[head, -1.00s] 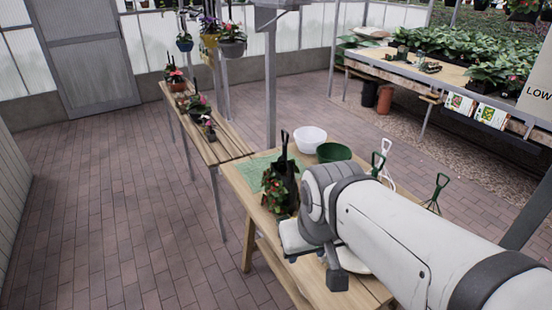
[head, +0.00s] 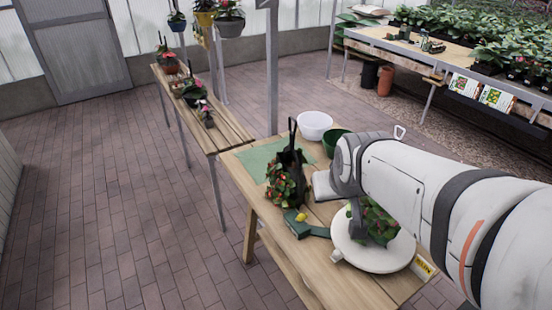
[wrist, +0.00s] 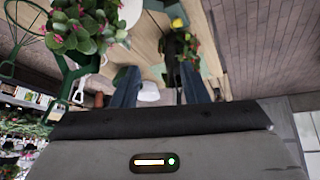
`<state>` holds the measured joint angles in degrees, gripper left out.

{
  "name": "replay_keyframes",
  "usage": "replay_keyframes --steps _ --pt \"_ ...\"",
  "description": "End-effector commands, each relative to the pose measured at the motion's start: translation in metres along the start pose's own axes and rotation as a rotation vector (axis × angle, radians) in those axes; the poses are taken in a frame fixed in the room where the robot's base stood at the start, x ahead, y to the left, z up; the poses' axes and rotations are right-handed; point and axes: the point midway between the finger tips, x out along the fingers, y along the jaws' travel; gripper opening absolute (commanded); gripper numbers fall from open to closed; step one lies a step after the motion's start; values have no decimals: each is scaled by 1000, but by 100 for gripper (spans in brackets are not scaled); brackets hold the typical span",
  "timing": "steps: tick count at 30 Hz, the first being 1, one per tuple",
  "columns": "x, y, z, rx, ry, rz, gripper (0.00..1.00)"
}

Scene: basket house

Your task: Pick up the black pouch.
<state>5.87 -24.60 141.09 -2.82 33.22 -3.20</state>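A black upright thing (head: 290,162) with a tall black handle stands on the wooden table, behind a leafy plant with red flowers (head: 281,188). It is the likeliest black pouch, but its shape is partly hidden by the leaves. A dark form (wrist: 178,45) beside leaves in the wrist view appears to be the same thing, beyond my fingertips. A small pale object shows between the fingers, farther off.
On the table are a white bowl (head: 314,125), a green bowl (head: 334,138), a green tool with a yellow part (head: 303,226), and a white round stand (head: 352,257) bearing a plant. A grey post (head: 272,75) rises behind the table. Brick floor (head: 110,210) is clear to the left.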

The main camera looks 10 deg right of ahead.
Motion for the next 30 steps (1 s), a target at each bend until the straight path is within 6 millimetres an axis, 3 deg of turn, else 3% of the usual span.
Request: replay_keyframes --steps 1,6,8,12,15,21,30 --pt "26 5 -15 -2 61 17 40" --pt "82 19 -79 -23 316 43 40" --pt "100 26 -96 -3 386 59 40" --pt "137 12 -137 -73 602 -49 40" --pt "160 7 -157 -93 738 -109 40" --pt "189 -7 -175 -117 941 -257 40" --pt "199 -17 -185 -123 1048 -362 40"
